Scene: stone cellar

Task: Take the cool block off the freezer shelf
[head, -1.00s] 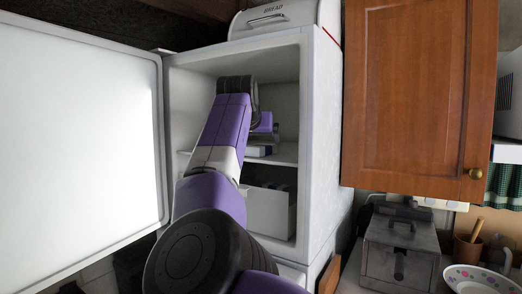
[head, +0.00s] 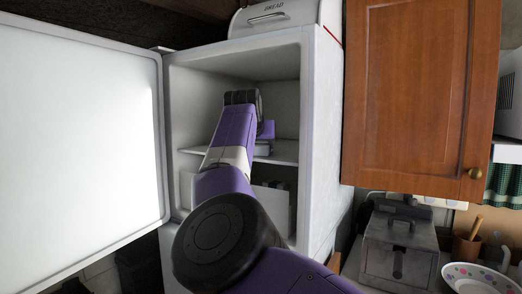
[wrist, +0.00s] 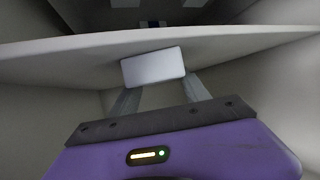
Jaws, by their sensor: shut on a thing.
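The cool block (wrist: 153,66) is a pale grey slab with rounded corners in the wrist view. My gripper (wrist: 160,84) is shut on it, one grey finger at each side. The freezer shelf (wrist: 60,55) runs across the wrist view just behind the block; I cannot tell whether the two touch. In the head view the open freezer shows the white shelf (head: 286,153) at mid-height. My arm reaches inside, and my gripper (head: 264,148) is at shelf level. The cool block is not clearly visible there.
The freezer door (head: 80,140) stands wide open at the left. A white drawer (head: 272,204) sits below the shelf. A wooden cupboard (head: 415,95) hangs at the right, above a grey metal box (head: 398,245) and a spotted plate (head: 480,277). The upper compartment's visible part looks empty.

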